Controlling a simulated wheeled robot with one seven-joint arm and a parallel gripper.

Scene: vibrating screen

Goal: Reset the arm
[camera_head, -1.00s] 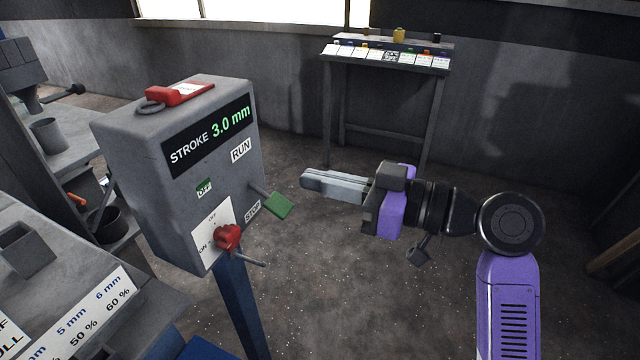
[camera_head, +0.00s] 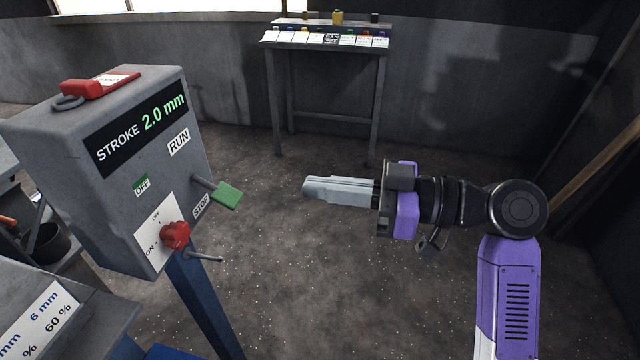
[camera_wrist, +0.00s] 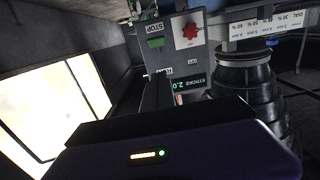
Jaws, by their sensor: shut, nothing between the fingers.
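My gripper (camera_head: 308,188) is shut and empty, held out level to the left over open floor. Its fingers point at the grey control box (camera_head: 60,150) and stand apart from it. The box's display (camera_head: 140,122) reads STROKE 2.0 mm. A green-tipped lever (camera_head: 226,195) sticks out between the RUN and STOP labels. A red knob (camera_head: 175,235) sits on the white OFF/ON plate. In the wrist view the control box (camera_wrist: 180,60) shows upside down, with the red knob (camera_wrist: 190,31) and green lever tip (camera_wrist: 156,42).
The box stands on a blue post (camera_head: 205,305). A table with several labelled cards (camera_head: 325,75) stands at the back wall. A scale plate (camera_head: 40,315) is at the lower left. The floor (camera_head: 300,270) between box and arm is clear. Planks (camera_head: 600,165) lean at the right.

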